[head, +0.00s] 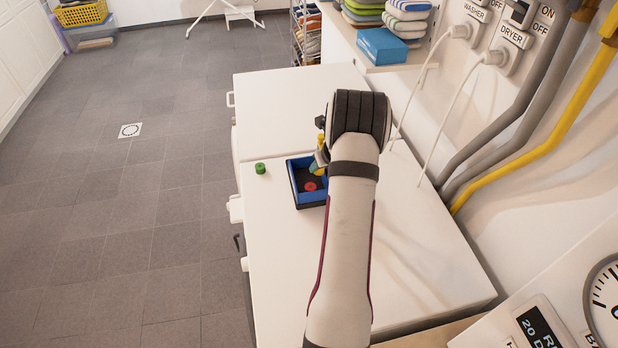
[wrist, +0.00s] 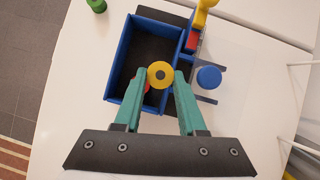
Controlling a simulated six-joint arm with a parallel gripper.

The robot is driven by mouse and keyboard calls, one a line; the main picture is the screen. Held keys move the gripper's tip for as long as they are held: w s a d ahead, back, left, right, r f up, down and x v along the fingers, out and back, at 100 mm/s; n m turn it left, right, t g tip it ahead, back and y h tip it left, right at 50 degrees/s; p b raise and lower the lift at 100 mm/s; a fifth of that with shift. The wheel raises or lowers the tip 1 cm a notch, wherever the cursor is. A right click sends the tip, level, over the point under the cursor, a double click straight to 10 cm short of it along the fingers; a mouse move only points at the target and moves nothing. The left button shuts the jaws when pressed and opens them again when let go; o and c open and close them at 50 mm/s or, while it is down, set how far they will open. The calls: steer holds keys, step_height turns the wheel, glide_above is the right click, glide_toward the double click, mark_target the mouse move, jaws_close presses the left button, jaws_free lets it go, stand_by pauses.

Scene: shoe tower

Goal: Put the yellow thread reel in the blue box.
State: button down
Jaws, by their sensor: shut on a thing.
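The yellow thread reel (wrist: 160,75) is held between the tips of my gripper (wrist: 161,78), which is shut on it. In the wrist view the reel overlaps the right part of the blue box (wrist: 122,60), an open box with a dark floor. The reel seems to be above the box; its height is hard to tell. A red reel (head: 310,186) lies in the box, mostly covered by the gripper in the wrist view.
A green reel (head: 260,168) stands left of the box on the white top (head: 425,260). A blue reel (wrist: 209,77), a red piece (wrist: 191,41) and a yellow object (wrist: 203,12) are right of the box in the wrist view. White cables hang at the wall.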

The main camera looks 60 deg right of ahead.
steer(key=w+f, duration=0.2)
steer(key=w, duration=0.1)
steer(key=shift+w+a, duration=0.15)
steer(key=f, duration=0.4)
steer(key=shift+w+f, duration=0.1)
steer(key=shift+w, duration=0.1)
steer(key=shift+f, duration=0.15)
steer(key=c, duration=0.8)
jaws_free()
steer(key=shift+o, duration=0.2)
